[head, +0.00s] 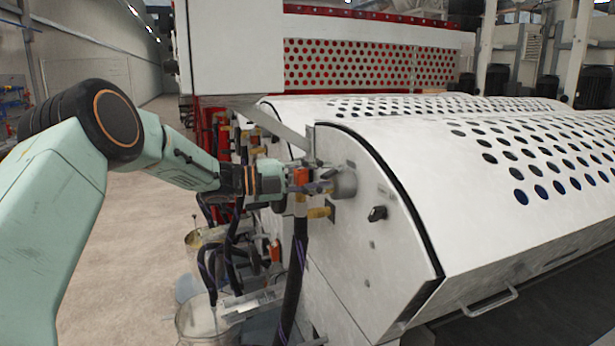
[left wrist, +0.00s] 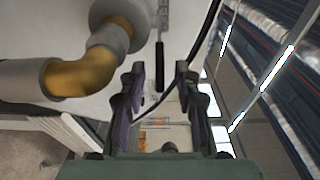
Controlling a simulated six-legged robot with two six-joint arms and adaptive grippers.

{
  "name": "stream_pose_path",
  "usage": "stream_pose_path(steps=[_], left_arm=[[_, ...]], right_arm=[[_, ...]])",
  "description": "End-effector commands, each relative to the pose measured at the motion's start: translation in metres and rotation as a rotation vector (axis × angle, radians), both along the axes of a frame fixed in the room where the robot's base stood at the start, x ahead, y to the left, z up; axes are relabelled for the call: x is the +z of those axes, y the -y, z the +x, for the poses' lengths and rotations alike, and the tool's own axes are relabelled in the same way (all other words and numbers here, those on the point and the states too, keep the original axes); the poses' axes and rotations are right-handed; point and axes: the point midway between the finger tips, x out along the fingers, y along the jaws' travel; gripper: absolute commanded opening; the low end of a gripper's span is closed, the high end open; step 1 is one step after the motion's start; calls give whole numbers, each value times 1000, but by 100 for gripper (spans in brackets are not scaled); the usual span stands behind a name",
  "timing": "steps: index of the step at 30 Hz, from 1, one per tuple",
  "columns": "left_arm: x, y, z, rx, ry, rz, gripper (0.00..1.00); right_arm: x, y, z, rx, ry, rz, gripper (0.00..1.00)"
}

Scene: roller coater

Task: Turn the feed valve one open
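My left gripper (head: 322,181) reaches in from the left to the end panel of the white machine in the head view. An orange-red fitting (head: 300,177) shows at the fingers, above a thick black hose; it may be part of the feed valve, partly hidden by the gripper. In the left wrist view the two dark fingers (left wrist: 160,72) stand apart, open. A slim black bar (left wrist: 159,58), perhaps the valve's lever, shows in the gap between the fingertips; I cannot tell whether they touch it. A brass elbow (left wrist: 85,75) with grey pipe lies left of the fingers. My right gripper is not visible.
A black knob (head: 377,213) sits on the end panel, right of the gripper. The white perforated cover (head: 470,180) extends right, with a handle (head: 490,303) low on its front. Hoses and glass-like containers (head: 205,322) stand below the gripper. Open floor (head: 130,260) lies left.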

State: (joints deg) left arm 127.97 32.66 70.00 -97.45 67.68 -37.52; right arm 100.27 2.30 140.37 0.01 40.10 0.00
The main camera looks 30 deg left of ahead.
Motion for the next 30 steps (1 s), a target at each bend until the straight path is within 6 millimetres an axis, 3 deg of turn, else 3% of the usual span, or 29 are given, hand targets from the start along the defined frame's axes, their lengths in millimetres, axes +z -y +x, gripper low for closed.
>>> stream_pose_path(steps=[18, 30], left_arm=[[2, -80, -67, 2, 3, -3, 32], [0, -88, -76, -1, 1, 1, 32]], right_arm=[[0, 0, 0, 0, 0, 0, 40], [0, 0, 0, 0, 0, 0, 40]])
